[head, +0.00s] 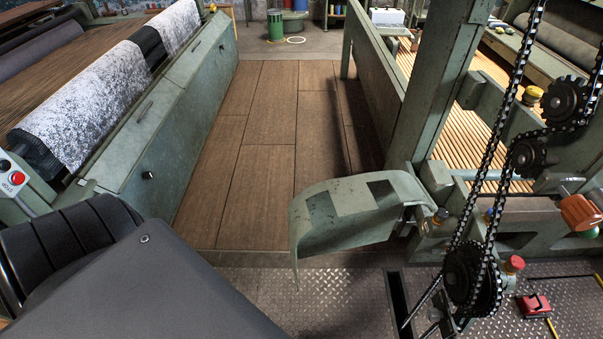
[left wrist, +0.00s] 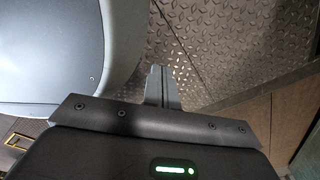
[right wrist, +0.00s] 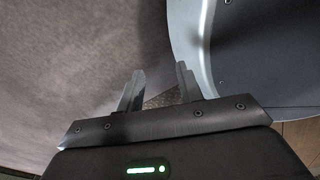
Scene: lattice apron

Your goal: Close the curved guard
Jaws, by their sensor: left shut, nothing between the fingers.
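The curved guard (head: 345,215) is a worn green metal sheet with a bent profile and two dark rectangular patches. In the head view it stands swung out to the left of the machine frame, joined at its right end near a bracket. The chain (head: 489,145) and the sprockets (head: 470,275) to its right are uncovered. My left gripper (left wrist: 160,70) is shut and empty above tread-plate floor in the left wrist view. My right gripper (right wrist: 162,74) is open, its fingers apart with nothing between them. Neither gripper shows in the head view, and the guard is not recognisable in the wrist views.
A green post (head: 435,85) rises behind the guard. An orange knob (head: 580,212) and a red-topped button (head: 514,264) sit to the right. A red object (head: 535,304) lies on the tread plate. The wooden aisle floor (head: 260,175) is clear; a fabric roll (head: 105,90) lies left.

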